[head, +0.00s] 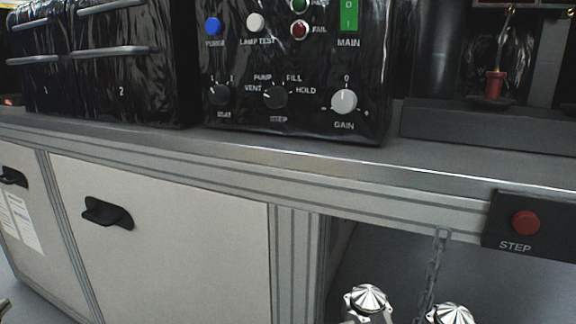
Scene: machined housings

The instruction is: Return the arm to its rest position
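Neither of my grippers can be made out in the head view, and no arm is clearly seen. A small sliver of something (4,305) shows at the lower left edge, too little to tell what it is. The view is filled by a bench with a metal-edged worktop (290,165) and a black control panel (295,70) standing on it.
White cabinet doors (165,235) with black handles (107,212) are below the worktop. A red STEP button (525,223) sits on the front edge at right. Below it hang a chain (432,275) and two silver ridged caps (368,299) (450,314) show. Black drawers (125,75) stand left.

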